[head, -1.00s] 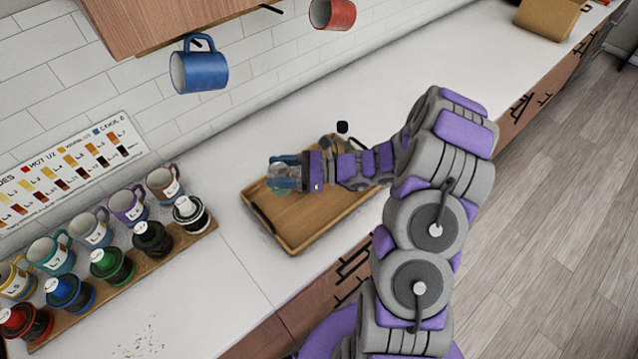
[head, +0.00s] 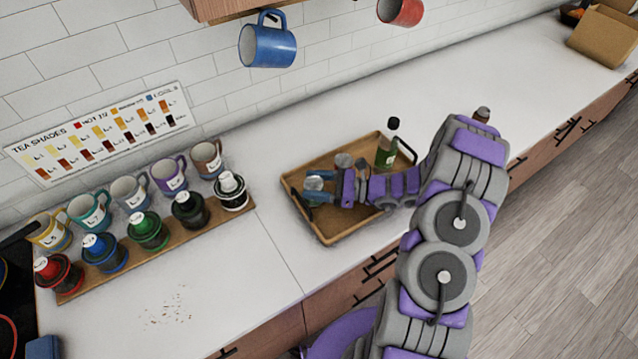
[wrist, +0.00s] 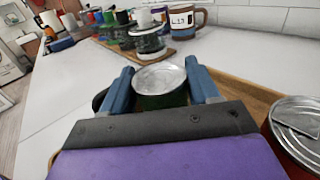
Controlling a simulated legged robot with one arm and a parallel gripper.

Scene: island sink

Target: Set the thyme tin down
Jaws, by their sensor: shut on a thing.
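The held tin, which I take to be the thyme tin (wrist: 160,78), has a silver lid and a dark green side in the wrist view. My gripper (wrist: 163,84) is shut on it, a blue finger on each side. In the head view the tin (head: 313,184) and my gripper (head: 319,188) are at the left end of the wooden tray (head: 335,233). The tin's underside is hidden, so I cannot tell whether it touches the tray.
A second tin (wrist: 297,128) with a silver lid stands at right in the wrist view. A green bottle (head: 387,152) stands at the tray's back. A rack (head: 150,248) of mugs and lidded jars is left of the tray. Bare counter (head: 262,250) lies between.

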